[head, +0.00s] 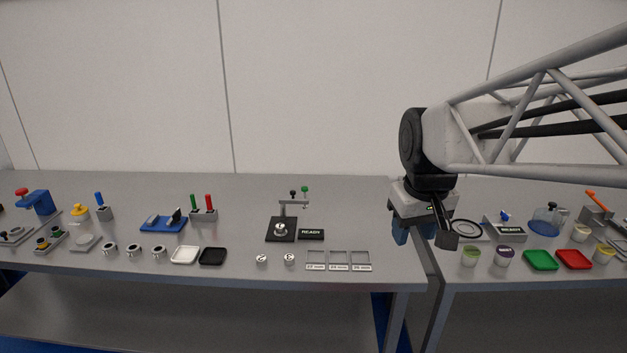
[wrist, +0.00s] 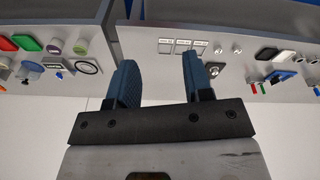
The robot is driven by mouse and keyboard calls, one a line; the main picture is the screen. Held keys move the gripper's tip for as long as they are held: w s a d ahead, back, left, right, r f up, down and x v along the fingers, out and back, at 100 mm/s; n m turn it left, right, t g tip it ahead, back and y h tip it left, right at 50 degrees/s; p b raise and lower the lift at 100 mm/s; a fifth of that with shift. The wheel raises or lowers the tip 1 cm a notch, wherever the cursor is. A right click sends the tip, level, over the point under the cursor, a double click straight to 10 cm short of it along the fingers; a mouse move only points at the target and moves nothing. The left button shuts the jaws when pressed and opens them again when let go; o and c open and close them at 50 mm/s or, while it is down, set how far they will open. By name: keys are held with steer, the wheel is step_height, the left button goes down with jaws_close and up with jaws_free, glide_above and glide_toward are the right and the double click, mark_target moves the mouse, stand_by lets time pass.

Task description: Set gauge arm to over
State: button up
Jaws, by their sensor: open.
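The gauge (head: 280,230) stands on the left table in the head view, with a dark square base and a round silver seat. I cannot tell which setting the arm is at. My gripper (head: 402,232) hangs pointing down to the right of the gauge, near the gap between the tables. In the wrist view its blue fingers (wrist: 160,62) are apart with nothing between them.
In front of the gauge lie two silver discs (head: 261,259) and a labelled three-slot tray (head: 338,260). Left are black and white trays (head: 212,256) and a blue fixture (head: 163,224). The right table holds cups, green and red trays (head: 541,260). Table space between gauge and gripper is clear.

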steer(key=w+a+r+n, duration=0.1)
steer(key=w+a, duration=0.1)
steer(key=w, duration=0.5)
steer(key=w+a+r+n, duration=0.1)
steer(key=w+a+n, duration=0.15)
steer(key=w, duration=0.55)
steer(key=n+g, duration=0.2)
steer(key=n, duration=0.5)
glide_above(293, 191)
steer(key=f, duration=1.4)
steer(key=shift+s+d+f, duration=0.25)
steer(key=shift+f, duration=0.05)
steer(key=shift+w+a+f, duration=0.3)
steer(key=shift+a+f, duration=0.05)
steer(key=shift+f, duration=3.9)
